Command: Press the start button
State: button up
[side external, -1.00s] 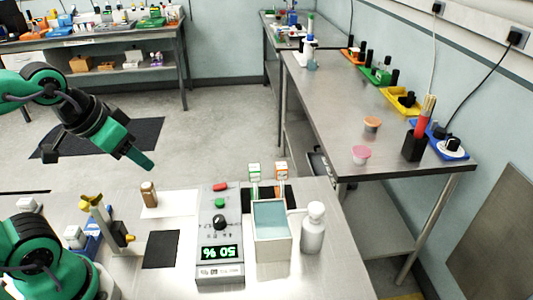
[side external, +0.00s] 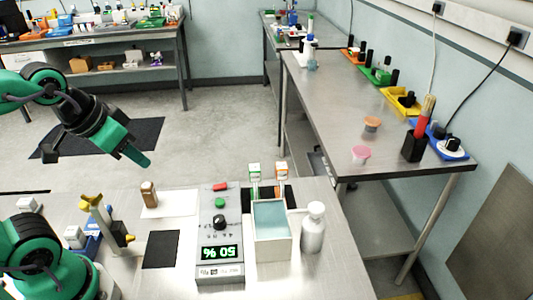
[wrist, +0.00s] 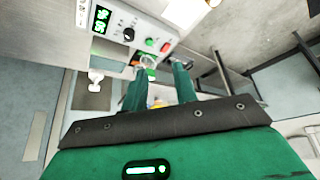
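Button labels are too small to read. The wrist view also shows the green button (wrist: 150,42) and red button (wrist: 165,47), beyond the fingertips. My gripper (side external: 142,158) is in the air, left of the box and higher than it, touching nothing. In the wrist view its two green fingers (wrist: 160,70) are apart with nothing held between them.
A water-filled bath (side external: 271,244) and a white bottle (side external: 313,228) stand right of the box. A brown vial (side external: 149,193) and a yellow-topped stand (side external: 100,222) are to the left. The air between gripper and box looks clear.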

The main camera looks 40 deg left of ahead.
grip_shut()
dwell(1.4)
